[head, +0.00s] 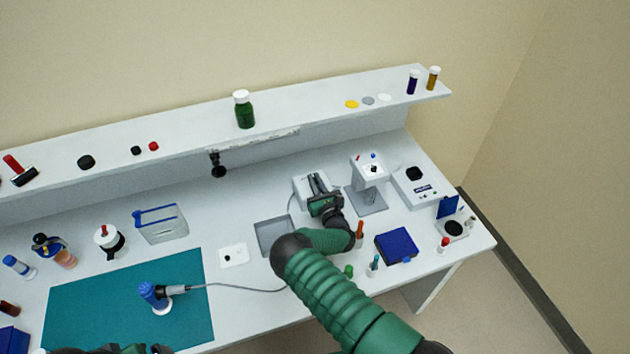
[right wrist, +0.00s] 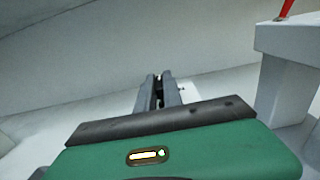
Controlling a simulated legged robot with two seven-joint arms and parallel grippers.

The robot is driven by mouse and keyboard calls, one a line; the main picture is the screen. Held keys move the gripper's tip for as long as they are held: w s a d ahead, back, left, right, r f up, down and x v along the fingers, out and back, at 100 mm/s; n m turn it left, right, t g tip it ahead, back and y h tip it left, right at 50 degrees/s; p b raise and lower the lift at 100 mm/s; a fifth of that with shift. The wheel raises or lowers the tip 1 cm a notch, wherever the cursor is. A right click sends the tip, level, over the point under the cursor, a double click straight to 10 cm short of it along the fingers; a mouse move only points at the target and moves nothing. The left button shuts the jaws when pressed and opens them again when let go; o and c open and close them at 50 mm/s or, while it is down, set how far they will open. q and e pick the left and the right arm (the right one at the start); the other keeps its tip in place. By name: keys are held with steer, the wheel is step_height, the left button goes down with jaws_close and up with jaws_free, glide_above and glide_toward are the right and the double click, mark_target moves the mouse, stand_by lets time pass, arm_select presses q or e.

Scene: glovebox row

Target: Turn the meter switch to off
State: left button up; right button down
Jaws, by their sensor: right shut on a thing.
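The meter (head: 303,191) is a white box at the back of the bench, with a grey cable running from it toward a probe (head: 175,290) in a blue holder. My right gripper (head: 318,183) reaches over the meter, its dark fingers close together at the box. In the right wrist view the fingers (right wrist: 160,90) are shut on a small dark part, which I take as the meter switch; they mostly hide it, so its setting cannot be read. A bit of my left arm (head: 130,349) shows at the bottom edge; its fingers cannot be made out.
A white stand (head: 369,170) is close to the right of my right gripper. A grey tray (head: 275,236) lies to its left, and a blue box (head: 396,246) to the right of my forearm. The shelf (head: 310,107) runs behind. The teal mat (head: 110,300) has free room.

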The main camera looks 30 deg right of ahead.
steer(key=c, duration=1.7)
jaws_free()
steer(key=shift+w+a, duration=0.1)
steer(key=shift+w, duration=0.05)
steer(key=shift+o, duration=1.1)
steer(key=shift+w+f, duration=0.1)
steer(key=shift+s, duration=0.25)
steer(key=b+v, duration=0.1)
steer(key=v, duration=1.5)
steer(key=shift+s+a, duration=0.1)
steer(key=shift+s, duration=0.05)
